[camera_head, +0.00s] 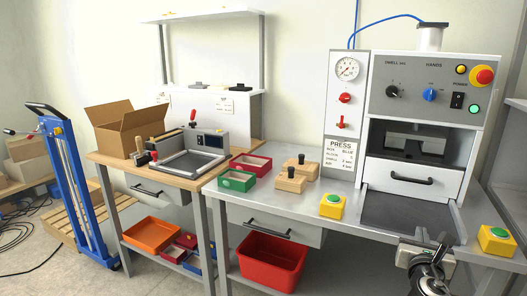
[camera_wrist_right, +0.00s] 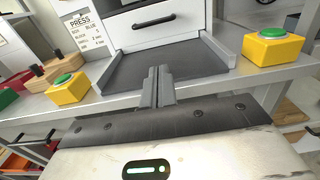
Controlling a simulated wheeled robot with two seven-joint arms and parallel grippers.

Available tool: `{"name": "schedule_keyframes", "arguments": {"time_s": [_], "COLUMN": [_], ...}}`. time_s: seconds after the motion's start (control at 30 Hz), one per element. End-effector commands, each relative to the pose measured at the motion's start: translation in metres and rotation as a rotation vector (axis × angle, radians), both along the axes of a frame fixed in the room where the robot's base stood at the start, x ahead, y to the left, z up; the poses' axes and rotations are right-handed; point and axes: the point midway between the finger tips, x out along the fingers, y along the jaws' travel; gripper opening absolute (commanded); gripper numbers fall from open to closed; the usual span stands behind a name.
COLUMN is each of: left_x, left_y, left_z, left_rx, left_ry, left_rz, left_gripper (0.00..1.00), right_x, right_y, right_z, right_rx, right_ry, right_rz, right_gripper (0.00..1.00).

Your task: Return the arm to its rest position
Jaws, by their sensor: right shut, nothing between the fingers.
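My right gripper (camera_head: 432,242) is at the lower right of the head view, in front of the press. In the right wrist view its two fingers (camera_wrist_right: 157,76) are pressed together with nothing between them. They point toward the press's dark tray (camera_wrist_right: 190,68). The tray also shows in the head view (camera_head: 395,215), and it is empty. I cannot tell whether the fingertips are over the tray or short of it. My left gripper is in neither view.
Yellow button boxes with green tops flank the tray, left (camera_head: 332,205) and right (camera_head: 496,240). The press drawer (camera_head: 412,180) is above the tray. Wooden blocks (camera_head: 297,175) and red and green boxes (camera_head: 237,181) sit left. A red bin (camera_head: 272,262) is below.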

Motion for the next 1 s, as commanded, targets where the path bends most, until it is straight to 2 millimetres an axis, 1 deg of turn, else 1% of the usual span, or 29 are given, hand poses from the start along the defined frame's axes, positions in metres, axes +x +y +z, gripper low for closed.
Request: {"name": "schedule_keyframes", "arguments": {"time_s": [0.1, 0.17, 0.37, 0.47, 0.57, 0.67, 0.7, 0.77, 0.8, 0.87, 0.9, 1.0], "left_x": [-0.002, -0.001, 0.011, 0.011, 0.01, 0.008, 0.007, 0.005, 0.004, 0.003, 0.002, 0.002], "left_y": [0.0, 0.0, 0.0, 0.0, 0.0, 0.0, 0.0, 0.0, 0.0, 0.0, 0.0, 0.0], "left_z": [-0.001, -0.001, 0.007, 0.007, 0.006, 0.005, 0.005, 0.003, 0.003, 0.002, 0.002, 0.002], "left_rx": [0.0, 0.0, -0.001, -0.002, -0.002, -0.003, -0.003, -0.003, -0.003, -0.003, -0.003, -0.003], "left_ry": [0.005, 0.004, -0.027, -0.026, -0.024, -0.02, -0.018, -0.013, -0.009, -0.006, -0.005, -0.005], "left_rz": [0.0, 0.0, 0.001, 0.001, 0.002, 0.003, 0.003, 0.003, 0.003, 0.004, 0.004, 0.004], "left_gripper": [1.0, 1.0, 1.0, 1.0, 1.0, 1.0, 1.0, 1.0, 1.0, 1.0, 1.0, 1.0], "right_x": [-0.011, -0.017, -0.044, -0.063, -0.09, -0.131, -0.152, -0.186, -0.209, -0.239, -0.257, -0.289], "right_y": [0.014, 0.022, 0.052, 0.072, 0.095, 0.127, 0.142, 0.166, 0.181, 0.2, 0.21, 0.226], "right_z": [-0.023, -0.034, -0.076, -0.1, -0.126, -0.156, -0.168, -0.181, -0.187, -0.192, -0.192, -0.19], "right_rx": [0.136, 0.211, 0.524, 0.723, 0.976, 1.325, 1.5, 1.784, 1.968, 2.223, 2.371, 2.637], "right_ry": [-0.002, -0.006, -0.012, -0.013, -0.012, -0.015, -0.02, -0.034, -0.051, -0.085, -0.114, -0.185], "right_rz": [0.029, 0.042, 0.069, 0.07, 0.05, -0.013, -0.061, -0.163, -0.246, -0.39, -0.488, -0.703], "right_gripper": [0.0, 0.0, 0.0, 0.0, 0.0, 0.0, 0.0, 0.0, 0.0, 0.0, 0.0, 0.0]}}
